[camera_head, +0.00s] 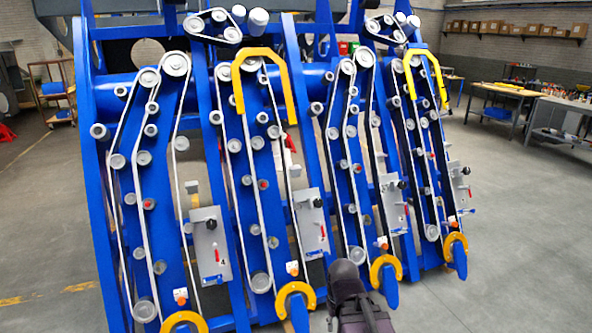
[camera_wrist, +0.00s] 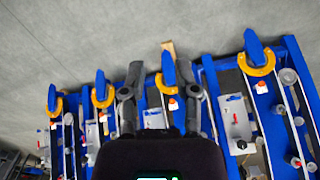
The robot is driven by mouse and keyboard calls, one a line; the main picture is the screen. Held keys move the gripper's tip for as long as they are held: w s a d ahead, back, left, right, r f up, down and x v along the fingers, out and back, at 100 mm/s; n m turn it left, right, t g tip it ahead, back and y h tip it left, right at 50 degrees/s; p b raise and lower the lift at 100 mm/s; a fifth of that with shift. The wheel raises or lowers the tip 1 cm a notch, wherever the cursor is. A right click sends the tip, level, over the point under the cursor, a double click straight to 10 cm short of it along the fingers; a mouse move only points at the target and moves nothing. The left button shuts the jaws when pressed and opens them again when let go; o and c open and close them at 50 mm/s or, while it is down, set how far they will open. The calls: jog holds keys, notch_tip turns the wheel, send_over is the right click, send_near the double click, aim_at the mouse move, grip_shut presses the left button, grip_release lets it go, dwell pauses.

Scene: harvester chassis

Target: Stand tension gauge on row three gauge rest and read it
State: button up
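A blue harvester chassis (camera_head: 160,225) carries several slanted rows of white belts and pulleys. Each row has a grey-white panel, such as this one (camera_head: 312,222), with a dark knob and a red lever. Each lower end has a yellow-orange hook-shaped bracket (camera_head: 296,292) and a small orange-and-white piece. I cannot tell which part is the gauge rest, and no tension gauge can be made out for certain. My gripper (camera_wrist: 158,75) is open in the wrist view, its dark fingers apart over the rows with nothing visibly held. In the head view my dark arm end covers part of the lower chassis.
A workbench with clutter (camera_head: 565,118) and a yellow-topped table (camera_head: 505,92) stand at the right. Cardboard boxes line a shelf (camera_head: 515,30) at the back. A cart (camera_head: 55,90) stands at the left. Grey floor is free in front and to the right.

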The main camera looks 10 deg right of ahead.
dwell(0.3)
jog(key=shift+o, duration=0.4)
jog(key=o, duration=0.7)
jog(key=shift+c, duration=0.3)
